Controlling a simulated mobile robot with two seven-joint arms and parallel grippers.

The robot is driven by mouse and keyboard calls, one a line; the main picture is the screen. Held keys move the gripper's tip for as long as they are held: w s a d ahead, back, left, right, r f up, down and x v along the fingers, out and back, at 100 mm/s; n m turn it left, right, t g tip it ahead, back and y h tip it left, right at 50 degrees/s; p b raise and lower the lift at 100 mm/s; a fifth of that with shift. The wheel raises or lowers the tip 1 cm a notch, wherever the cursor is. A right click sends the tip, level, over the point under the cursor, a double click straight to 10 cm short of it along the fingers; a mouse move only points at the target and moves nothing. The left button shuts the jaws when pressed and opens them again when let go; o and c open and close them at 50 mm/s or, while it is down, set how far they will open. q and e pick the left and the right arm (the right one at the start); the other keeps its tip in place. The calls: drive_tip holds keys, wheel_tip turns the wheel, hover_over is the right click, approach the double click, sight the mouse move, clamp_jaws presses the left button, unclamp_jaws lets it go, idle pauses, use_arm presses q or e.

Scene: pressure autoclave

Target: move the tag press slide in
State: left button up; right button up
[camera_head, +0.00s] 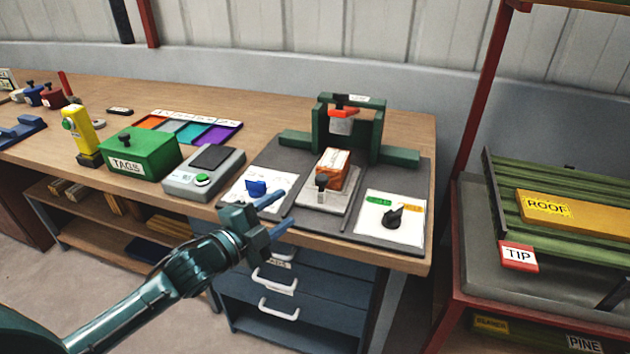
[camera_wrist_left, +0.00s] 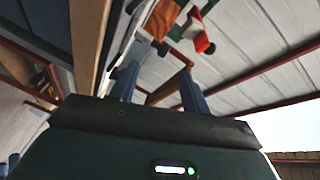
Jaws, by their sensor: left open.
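The tag press is a dark green frame (camera_head: 376,130) with an orange-red lever at the back of a grey mat. An orange-brown block (camera_head: 333,170) with a white top sits on the slide. My left gripper (camera_head: 287,206) is open and empty, in front of the mat's front edge and left of the slide, apart from the knob. In the left wrist view, the block (camera_wrist_left: 163,18) and the lever (camera_wrist_left: 196,30) show beyond the open fingers.
Left of the slide is a white card with a blue knob (camera_head: 255,187). Right of it is a card with a black dial (camera_head: 392,217). A grey scale (camera_head: 204,173) and a green TAGS box (camera_head: 140,154) stand further left. Drawers with white handles (camera_head: 278,308) are below.

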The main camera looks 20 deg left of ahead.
sight(317, 181)
use_arm(q)
drive_tip(key=w+d+m, duration=0.1)
drive_tip(key=w+m, duration=0.3)
drive_tip(key=m, duration=0.3)
drive_tip(key=w+d+m+p, duration=0.1)
drive_tip(key=w+d+m, duration=0.1)
drive_tip(key=m, duration=0.6)
drive_tip(key=w+d+r+m+p, duration=0.1)
drive_tip(key=w+d+m, duration=0.1)
drive_tip(key=w+m, duration=0.3)
drive_tip(key=shift+w+d+m+h, duration=0.1)
drive_tip(key=shift+w+m+h, duration=0.1)
drive_tip(key=shift+m, duration=0.4)
drive_tip(key=shift+w+d+m+h, duration=0.1)
drive_tip(key=shift+w+m, duration=0.05)
drive_tip(key=shift+m, duration=0.45)
drive_tip(key=shift+c, duration=0.4)
clamp_jaws()
